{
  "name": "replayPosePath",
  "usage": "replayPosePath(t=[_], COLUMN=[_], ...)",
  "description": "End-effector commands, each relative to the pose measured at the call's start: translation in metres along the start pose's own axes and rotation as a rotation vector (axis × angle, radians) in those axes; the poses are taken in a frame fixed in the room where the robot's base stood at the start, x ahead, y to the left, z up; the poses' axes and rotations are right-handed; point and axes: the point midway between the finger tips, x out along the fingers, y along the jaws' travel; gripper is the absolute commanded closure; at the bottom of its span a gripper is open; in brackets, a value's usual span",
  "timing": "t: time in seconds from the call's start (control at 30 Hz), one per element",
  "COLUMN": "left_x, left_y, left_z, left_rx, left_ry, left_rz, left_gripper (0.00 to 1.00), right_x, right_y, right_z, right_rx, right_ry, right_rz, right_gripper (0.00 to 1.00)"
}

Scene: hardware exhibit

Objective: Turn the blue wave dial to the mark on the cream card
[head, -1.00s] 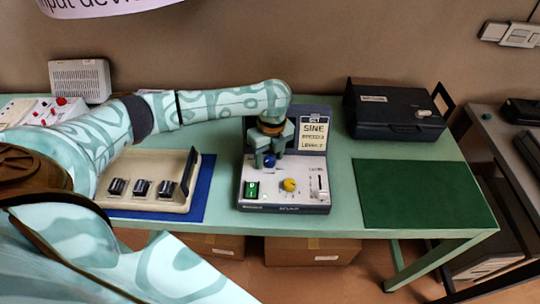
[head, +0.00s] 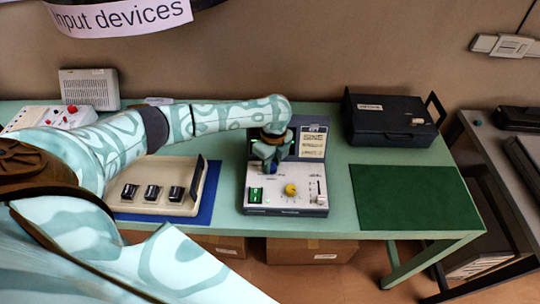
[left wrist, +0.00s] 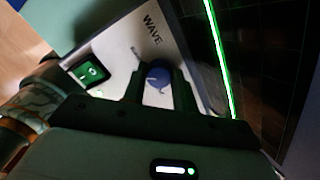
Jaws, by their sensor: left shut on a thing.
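The grey and white device (head: 262,203) stands on the green table, with a raised dark panel at its back. The blue wave dial (left wrist: 157,76) is on its face, beside the word WAVE in the left wrist view. My left gripper (head: 271,163) points down over the device and is shut on the dial, one finger on each side. In the head view the fingers mostly hide the dial, and its pointer direction cannot be read. The cream card (head: 313,143) is on the back panel; its print is too small to read now. My right gripper is not in view.
A lit green switch (head: 255,195), a yellow knob (head: 290,190) and a slider (head: 319,196) are near the dial. A beige switch box (head: 150,205) stands left, a black case (head: 388,122) back right. The green mat (head: 413,198) is bare.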

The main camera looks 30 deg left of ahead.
Motion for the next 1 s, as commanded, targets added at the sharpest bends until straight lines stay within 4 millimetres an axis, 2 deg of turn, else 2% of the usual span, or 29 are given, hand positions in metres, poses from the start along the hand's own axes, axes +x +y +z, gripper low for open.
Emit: replayPosePath(t=[0.03, 0.3, 0.6, 1.0], left_x=[-0.009, -0.007, -0.004, -0.002], left_y=[0.002, 0.002, 0.002, 0.003], left_z=[-0.002, -0.002, -0.002, -0.002], left_rx=[-0.043, -0.3, -0.585, -0.96], left_ry=[0.004, 0.019, 0.035, 0.054], left_rz=[0.002, 0.002, 0.003, 0.005], left_gripper=[0.95, 0.95, 0.95, 0.95], right_x=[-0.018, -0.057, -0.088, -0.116], right_y=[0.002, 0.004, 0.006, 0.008], right_z=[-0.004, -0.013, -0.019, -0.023], right_rx=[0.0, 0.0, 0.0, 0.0], right_ry=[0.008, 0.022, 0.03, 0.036], right_rz=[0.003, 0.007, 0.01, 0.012], right_gripper=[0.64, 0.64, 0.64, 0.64])
